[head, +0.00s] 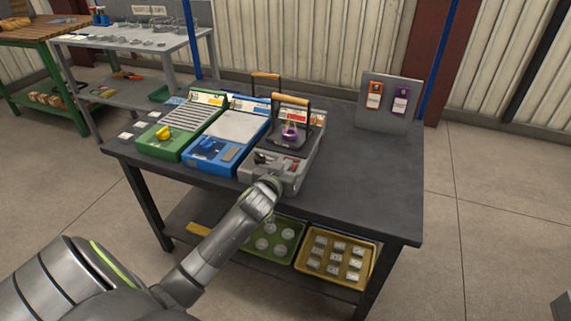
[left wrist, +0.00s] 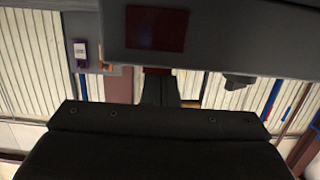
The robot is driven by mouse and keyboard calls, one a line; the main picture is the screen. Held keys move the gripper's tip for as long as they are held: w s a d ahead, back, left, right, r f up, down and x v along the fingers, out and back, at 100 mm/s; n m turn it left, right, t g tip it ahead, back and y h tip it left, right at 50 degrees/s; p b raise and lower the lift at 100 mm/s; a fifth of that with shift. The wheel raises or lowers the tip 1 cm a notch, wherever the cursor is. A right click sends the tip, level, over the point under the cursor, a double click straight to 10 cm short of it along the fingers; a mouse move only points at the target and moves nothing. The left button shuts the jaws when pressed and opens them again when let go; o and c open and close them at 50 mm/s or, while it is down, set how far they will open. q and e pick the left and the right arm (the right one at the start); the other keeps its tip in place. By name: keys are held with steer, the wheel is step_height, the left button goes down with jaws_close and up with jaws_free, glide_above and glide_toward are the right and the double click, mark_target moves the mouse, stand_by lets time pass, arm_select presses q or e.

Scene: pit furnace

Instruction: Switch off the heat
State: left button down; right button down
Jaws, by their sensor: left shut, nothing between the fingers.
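Three heating units stand side by side on a dark table (head: 365,190): a green one (head: 172,150) with a grille and a yellow knob (head: 163,132), a blue one (head: 235,126) with a flat plate and a blue knob (head: 208,144), and a grey one (head: 299,171) with dark parts on its front. A purple padlock-like piece (head: 291,131) sits on the grey unit. My left gripper (head: 270,184) is at the front of the grey unit; its shut, empty fingers show dark in the left wrist view (left wrist: 160,89). Its end hides part of that front, so contact cannot be told.
An upright grey board (head: 388,113) at the table's back right holds an orange tag (head: 375,95) and a purple tag (head: 401,98). A green tray and a yellow tray (head: 336,281) sit on the lower shelf. The tabletop's right side is clear.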

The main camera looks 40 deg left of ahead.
steer(key=shift+s+f, duration=0.1)
